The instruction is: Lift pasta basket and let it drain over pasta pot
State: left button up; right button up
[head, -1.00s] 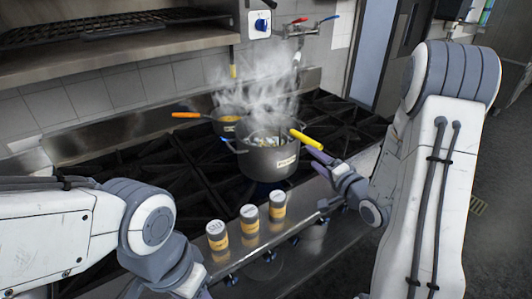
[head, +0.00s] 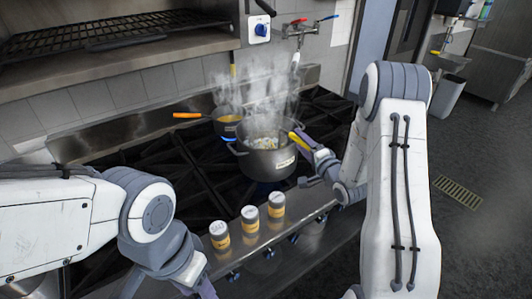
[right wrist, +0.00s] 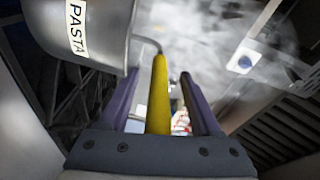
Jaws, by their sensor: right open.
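The grey pasta pot (head: 258,167) steams on the stove in the head view. Its PASTA label shows in the right wrist view, where the pot (right wrist: 90,45) is at upper left. The pasta basket sits in the pot, with pale pasta (head: 262,142) showing through the steam; its rim is hard to make out. Its yellow handle (head: 299,141) sticks out to the right. My right gripper (head: 305,138) is open around this handle. In the right wrist view the yellow handle (right wrist: 159,95) runs between the two purple fingers (right wrist: 155,95). My left gripper is mostly cut off at the bottom edge.
A second pan (head: 228,124) with an orange handle stands behind the pot. Three seasoning jars (head: 249,219) stand on the stove's front ledge. A tap (head: 297,32) is on the wall behind. The black grates (head: 180,180) left of the pot are clear.

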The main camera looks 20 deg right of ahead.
jog(key=shift+w+f, duration=0.1)
jog(key=shift+w, duration=0.25)
grip_shut()
dwell(1.2)
